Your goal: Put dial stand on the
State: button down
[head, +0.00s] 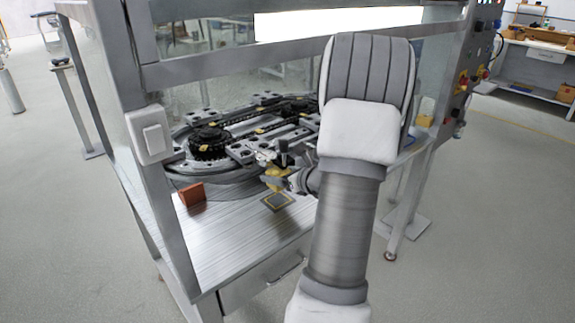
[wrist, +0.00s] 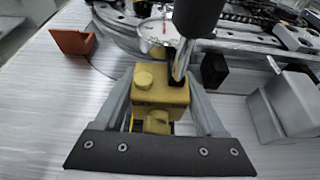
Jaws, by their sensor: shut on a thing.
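The dial stand has a yellow block base (wrist: 160,90), a steel post and a round dial (wrist: 158,32) with a light face. My gripper (wrist: 160,98) is shut on the yellow base, with a grey finger on each side. In the head view the stand's yellow part (head: 274,182) shows beside my gripper (head: 288,181), over the front of the bench. A dark square pad with a yellow border (head: 277,201) lies on the bench just below it in the picture. I cannot tell whether the base touches the bench. My arm hides part of the bench.
A ring track (head: 215,150) with chain and clamps fills the back of the bench. An orange block (head: 192,195) stands at the left; it also shows in the wrist view (wrist: 74,42). A grey box (wrist: 285,105) is at the right. A metal frame post (head: 150,150) rises at the left.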

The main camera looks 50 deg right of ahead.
aim_at(277, 189)
jog(key=shift+a+f, duration=0.15)
jog(key=shift+a, duration=0.3)
jog(key=shift+f+b, duration=0.8)
jog(key=shift+f, duration=1.15)
jog(key=shift+f, duration=0.2)
grip_release()
jog(key=shift+r, duration=0.1)
jog(key=p+v, duration=0.2)
jog(key=v, duration=1)
jog(key=shift+p, duration=0.3)
